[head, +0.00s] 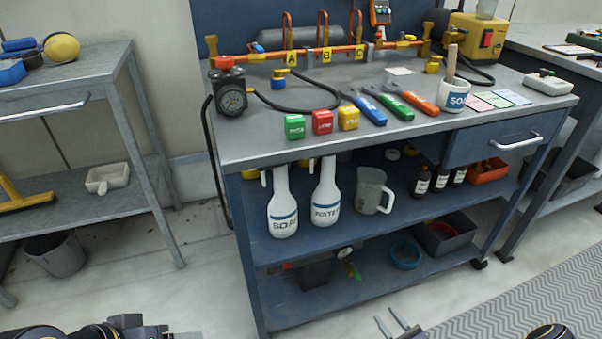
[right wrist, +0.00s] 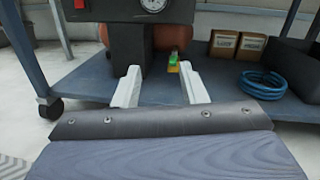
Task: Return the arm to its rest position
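My right gripper (head: 398,325) shows at the bottom edge of the head view, in front of the blue workbench (head: 480,222) and low near the floor. In the right wrist view its two pale fingers (right wrist: 160,88) are spread apart with nothing between them. Beyond the fingers are the bench's lower shelf (right wrist: 225,98) and a small green and yellow item (right wrist: 173,62); they are not touched.
The bench top holds several coloured tools and boxes. White bottles (head: 326,192) and a clear jug (head: 372,190) stand on its middle shelf. A blue hose coil (head: 405,255) lies on the lower shelf. A grey rack (head: 100,195) stands left. Clear floor (head: 215,290) lies between rack and bench.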

